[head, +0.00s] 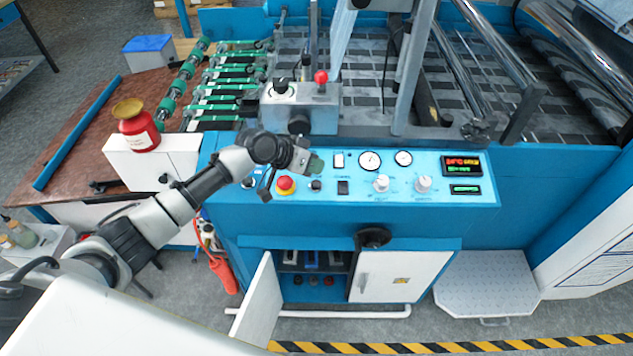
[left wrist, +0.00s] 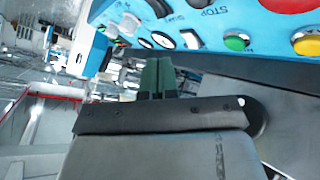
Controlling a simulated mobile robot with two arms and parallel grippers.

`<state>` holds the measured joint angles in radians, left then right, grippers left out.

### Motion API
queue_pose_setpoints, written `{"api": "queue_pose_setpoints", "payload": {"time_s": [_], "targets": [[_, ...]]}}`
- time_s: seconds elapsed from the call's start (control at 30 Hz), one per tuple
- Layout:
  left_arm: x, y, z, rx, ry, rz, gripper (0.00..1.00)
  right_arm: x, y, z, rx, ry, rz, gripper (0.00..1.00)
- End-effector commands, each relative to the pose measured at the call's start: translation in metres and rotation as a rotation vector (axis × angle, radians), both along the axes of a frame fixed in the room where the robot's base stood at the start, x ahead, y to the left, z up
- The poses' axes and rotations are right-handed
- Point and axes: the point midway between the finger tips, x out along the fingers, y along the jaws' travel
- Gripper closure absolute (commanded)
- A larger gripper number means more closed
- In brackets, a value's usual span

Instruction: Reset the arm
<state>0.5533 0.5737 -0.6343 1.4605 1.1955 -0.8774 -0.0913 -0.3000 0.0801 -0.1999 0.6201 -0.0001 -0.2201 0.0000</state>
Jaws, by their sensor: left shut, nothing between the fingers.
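My left arm comes in from the left in the head view and reaches to the blue control panel (head: 440,200). My left gripper (head: 316,163) is at the panel's upper left part, above the red emergency button (head: 286,184). Its green fingers are shut with nothing between them; they also show together in the left wrist view (left wrist: 157,76). Whether the fingers touch the panel, I cannot tell. My right gripper is not in view.
A red jar (head: 138,130) with a gold lid stands on a white cabinet left of the panel. A small box with a red knob (head: 321,77) rises behind the gripper. Below, a cabinet door (head: 258,305) hangs open. Grey floor lies in front.

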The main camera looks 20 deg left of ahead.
Motion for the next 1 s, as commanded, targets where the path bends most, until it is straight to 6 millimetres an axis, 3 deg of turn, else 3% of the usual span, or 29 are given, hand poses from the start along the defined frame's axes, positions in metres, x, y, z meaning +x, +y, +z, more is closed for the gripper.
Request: {"api": "queue_pose_setpoints", "payload": {"time_s": [0.27, 0.37, 0.53, 0.67, 0.8, 1.0], "targets": [[-0.002, -0.002, -0.001, 0.001, 0.001, -0.004, 1.00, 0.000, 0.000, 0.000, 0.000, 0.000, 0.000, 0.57], [-0.019, -0.014, -0.012, 0.013, 0.014, -0.032, 1.00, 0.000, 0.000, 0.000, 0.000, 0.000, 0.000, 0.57], [-0.090, -0.052, -0.042, 0.079, 0.049, -0.115, 1.00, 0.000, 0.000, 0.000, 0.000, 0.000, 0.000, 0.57], [-0.154, -0.064, -0.055, 0.157, 0.074, -0.119, 1.00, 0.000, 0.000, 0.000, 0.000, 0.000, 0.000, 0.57], [-0.212, -0.053, -0.057, 0.255, 0.114, -0.052, 1.00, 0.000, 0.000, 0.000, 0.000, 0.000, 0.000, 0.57], [-0.263, -0.026, -0.051, 0.363, 0.175, 0.065, 1.00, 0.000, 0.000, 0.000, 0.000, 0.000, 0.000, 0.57]]}}
